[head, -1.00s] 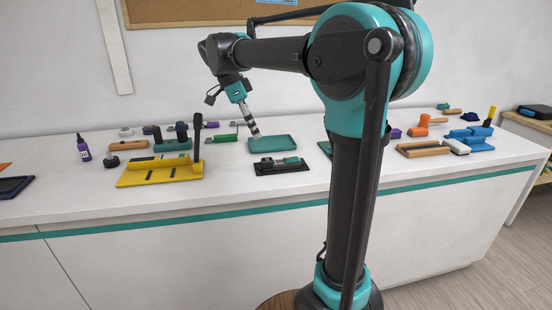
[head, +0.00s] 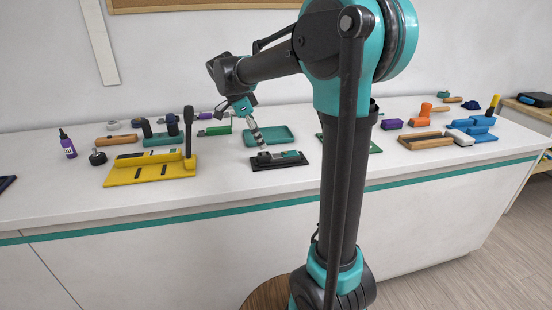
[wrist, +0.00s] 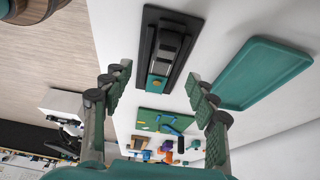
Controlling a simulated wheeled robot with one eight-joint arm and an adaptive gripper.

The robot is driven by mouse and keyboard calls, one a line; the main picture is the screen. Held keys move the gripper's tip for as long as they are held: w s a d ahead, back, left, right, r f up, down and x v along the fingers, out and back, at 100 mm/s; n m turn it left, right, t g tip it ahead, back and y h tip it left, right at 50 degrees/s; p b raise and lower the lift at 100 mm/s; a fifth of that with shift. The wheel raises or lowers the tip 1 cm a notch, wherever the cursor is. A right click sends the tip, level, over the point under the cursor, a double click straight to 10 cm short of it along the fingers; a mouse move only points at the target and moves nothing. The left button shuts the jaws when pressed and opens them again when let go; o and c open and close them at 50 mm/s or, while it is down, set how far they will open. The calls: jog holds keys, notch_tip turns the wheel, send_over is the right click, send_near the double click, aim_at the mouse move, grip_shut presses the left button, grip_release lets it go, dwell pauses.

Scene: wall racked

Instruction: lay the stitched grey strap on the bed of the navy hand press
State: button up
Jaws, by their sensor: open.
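My gripper (head: 262,150) is open and empty, pointing down over a black-based fixture (head: 280,160) on the white counter. In the wrist view my two fingers stand apart (wrist: 160,103), and the fixture (wrist: 150,40) lies beyond them. It carries a grey block with a teal end and an orange dot. I cannot make out a stitched grey strap for sure. A blue stepped piece (head: 478,130) with an upright yellow handle (head: 493,104) stands far right; I cannot tell if it is the navy hand press.
A teal tray (head: 248,138) lies just behind the fixture. A yellow board (head: 125,177) with an upright black lever (head: 189,125) stands to its left. A green board (wrist: 152,121) and a wooden tray (head: 403,141) are to the right. Bare counter lies in front.

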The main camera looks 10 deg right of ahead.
aim_at(267, 153)
jog(key=shift+w+x, duration=0.15)
jog(key=shift+x, duration=1.55)
jog(key=shift+w+x, duration=0.2)
jog(key=shift+x, duration=1.55)
grip_shut()
